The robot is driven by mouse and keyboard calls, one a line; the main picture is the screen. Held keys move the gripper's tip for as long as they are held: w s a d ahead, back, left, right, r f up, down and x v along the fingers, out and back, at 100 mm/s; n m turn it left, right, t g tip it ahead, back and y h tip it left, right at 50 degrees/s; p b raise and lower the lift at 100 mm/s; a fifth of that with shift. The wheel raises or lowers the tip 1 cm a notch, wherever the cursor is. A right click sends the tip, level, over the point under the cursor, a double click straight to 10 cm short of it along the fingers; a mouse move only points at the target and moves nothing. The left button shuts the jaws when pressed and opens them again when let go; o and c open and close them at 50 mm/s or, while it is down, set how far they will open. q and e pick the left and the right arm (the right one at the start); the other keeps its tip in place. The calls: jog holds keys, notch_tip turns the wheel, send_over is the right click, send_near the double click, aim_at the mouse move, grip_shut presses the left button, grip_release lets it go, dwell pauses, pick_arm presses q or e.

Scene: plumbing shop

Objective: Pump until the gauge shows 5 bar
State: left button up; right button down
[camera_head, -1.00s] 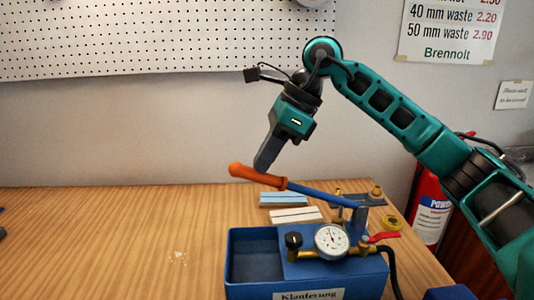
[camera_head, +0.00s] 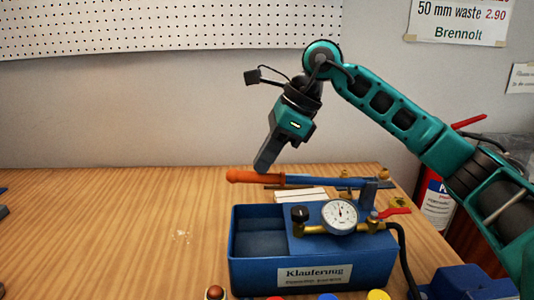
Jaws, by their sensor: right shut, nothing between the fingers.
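The blue test pump (camera_head: 310,273) stands on the wooden bench, with an open tank on its left half. Its lever (camera_head: 327,181) ends in an orange grip (camera_head: 255,177) on the left and lies close to level. The round white gauge (camera_head: 340,216) faces me; its needle points roughly upward, but the numbers are too small to read. My right gripper (camera_head: 262,168) is shut and empty, pointing down with its tips at the top of the orange grip; I cannot tell whether they touch. My left gripper is out of view.
A red valve handle (camera_head: 394,212) and a black hose (camera_head: 403,260) are on the pump's right side. A pale bar (camera_head: 300,195) lies behind it. Several coloured caps line the front edge. A fire extinguisher (camera_head: 437,207) stands at right. The bench's left is mostly clear.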

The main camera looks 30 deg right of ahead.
jog(key=shift+f, duration=0.65)
notch_tip(320, 180, up, 9)
jog(key=d+p, duration=0.1)
jog(key=p, duration=0.4)
jog(key=shift+s+d+f+p, duration=0.15)
jog(key=shift+s+d+p, duration=0.15)
notch_tip(320, 180, up, 5)
